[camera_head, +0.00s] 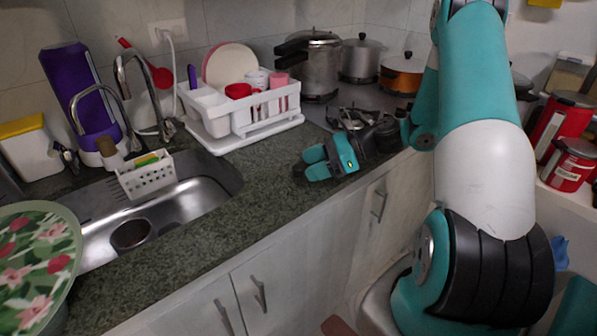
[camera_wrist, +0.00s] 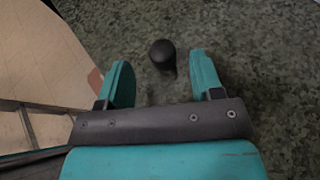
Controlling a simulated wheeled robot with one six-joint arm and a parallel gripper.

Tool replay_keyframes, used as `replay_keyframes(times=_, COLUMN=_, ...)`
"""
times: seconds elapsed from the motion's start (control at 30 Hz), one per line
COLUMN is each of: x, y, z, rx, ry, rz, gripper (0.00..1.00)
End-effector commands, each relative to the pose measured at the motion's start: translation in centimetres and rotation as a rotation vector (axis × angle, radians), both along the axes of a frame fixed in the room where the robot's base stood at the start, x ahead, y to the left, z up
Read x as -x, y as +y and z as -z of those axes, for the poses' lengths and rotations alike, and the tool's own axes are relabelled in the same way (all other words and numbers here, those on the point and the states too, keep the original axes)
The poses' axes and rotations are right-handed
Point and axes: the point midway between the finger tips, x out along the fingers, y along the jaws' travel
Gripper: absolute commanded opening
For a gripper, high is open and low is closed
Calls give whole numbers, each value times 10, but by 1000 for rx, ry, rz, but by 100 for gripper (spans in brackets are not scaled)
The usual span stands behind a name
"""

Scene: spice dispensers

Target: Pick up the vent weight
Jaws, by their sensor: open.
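The vent weight (camera_wrist: 162,55) is a small dark, rounded piece on the speckled green-grey counter in the wrist view. It lies ahead of and between the two teal fingers of my gripper (camera_wrist: 160,83), nearer the right finger. My gripper is open, with nothing between its pads that I can see as held. In the head view my gripper (camera_head: 316,162) hangs low over the counter, right of the sink.
A white dish rack (camera_head: 245,112) with cups and plates stands behind the gripper. A stove (camera_head: 350,112) and a pressure cooker (camera_head: 308,65) are at the back. The sink (camera_head: 165,205) is to the left. The counter (camera_head: 235,225) is clear in front, down to its edge.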

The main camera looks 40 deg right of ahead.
Motion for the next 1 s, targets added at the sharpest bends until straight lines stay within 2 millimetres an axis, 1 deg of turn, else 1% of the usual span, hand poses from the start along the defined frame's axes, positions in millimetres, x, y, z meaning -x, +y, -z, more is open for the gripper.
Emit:
replay_keyframes(times=0.17, x=-7, y=10, z=3, rx=0, ry=0, rz=-3, gripper=60)
replay_keyframes(times=0.3, x=-21, y=28, z=8, rx=0, ry=0, rz=-4, gripper=60)
replay_keyframes(times=0.43, x=-29, y=40, z=16, rx=0, ry=1, rz=-4, gripper=60)
replay_keyframes(times=0.53, x=-32, y=43, z=18, rx=1, ry=0, rz=0, gripper=60)
replay_keyframes(times=0.73, x=-32, y=43, z=18, rx=1, ry=0, rz=0, gripper=60)
replay_keyframes(times=0.77, x=-32, y=43, z=18, rx=1, ry=0, rz=0, gripper=53)
replay_keyframes(times=0.8, x=-32, y=43, z=18, rx=1, ry=0, rz=0, gripper=44)
replay_keyframes(times=0.87, x=-32, y=43, z=18, rx=1, ry=0, rz=0, gripper=30)
replay_keyframes(times=0.9, x=-32, y=43, z=18, rx=1, ry=0, rz=0, gripper=21)
replay_keyframes(times=0.97, x=-32, y=43, z=18, rx=1, ry=0, rz=0, gripper=7)
replay_keyframes(times=1.0, x=-32, y=43, z=18, rx=1, ry=0, rz=0, gripper=6)
